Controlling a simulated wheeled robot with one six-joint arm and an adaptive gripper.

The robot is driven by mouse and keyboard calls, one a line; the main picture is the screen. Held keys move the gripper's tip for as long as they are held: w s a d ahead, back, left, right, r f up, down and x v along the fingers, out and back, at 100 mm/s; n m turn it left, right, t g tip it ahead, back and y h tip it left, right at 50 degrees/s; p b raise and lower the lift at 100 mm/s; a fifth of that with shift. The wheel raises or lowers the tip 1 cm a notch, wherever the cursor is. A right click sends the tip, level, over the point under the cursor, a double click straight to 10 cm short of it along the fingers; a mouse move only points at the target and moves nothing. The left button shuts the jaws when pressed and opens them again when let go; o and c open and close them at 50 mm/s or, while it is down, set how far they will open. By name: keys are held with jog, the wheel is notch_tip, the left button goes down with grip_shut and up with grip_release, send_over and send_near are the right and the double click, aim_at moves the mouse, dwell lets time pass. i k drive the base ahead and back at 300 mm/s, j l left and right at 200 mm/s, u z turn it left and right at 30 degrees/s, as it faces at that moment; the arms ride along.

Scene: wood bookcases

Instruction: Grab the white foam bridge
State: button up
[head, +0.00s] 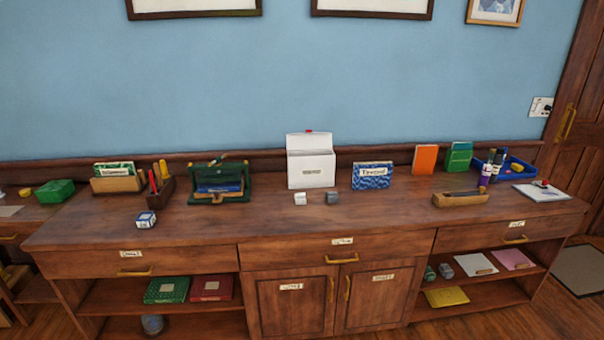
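A small white block-like piece (300,198) lies on the wooden counter, in front of the white box near the middle of the head view. It may be the white foam bridge, but it is too small to make out an arch. A similar small grey piece (331,198) lies just to its right, apart from it. My gripper is not in view.
An open white file box (311,170) stands right behind the two pieces. A blue boxed item (372,176) is to the right, and a green organizer (219,182) to the left. The wooden counter (290,225) is clear in front. Drawer handles stick out below.

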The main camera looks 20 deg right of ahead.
aim_at(300, 198)
jog(key=i+l+z, duration=0.25)
jog(key=i+z, duration=0.25)
jog(key=i+l+z, duration=0.1)
jog(key=i+z, duration=0.35)
jog(key=i, duration=0.05)
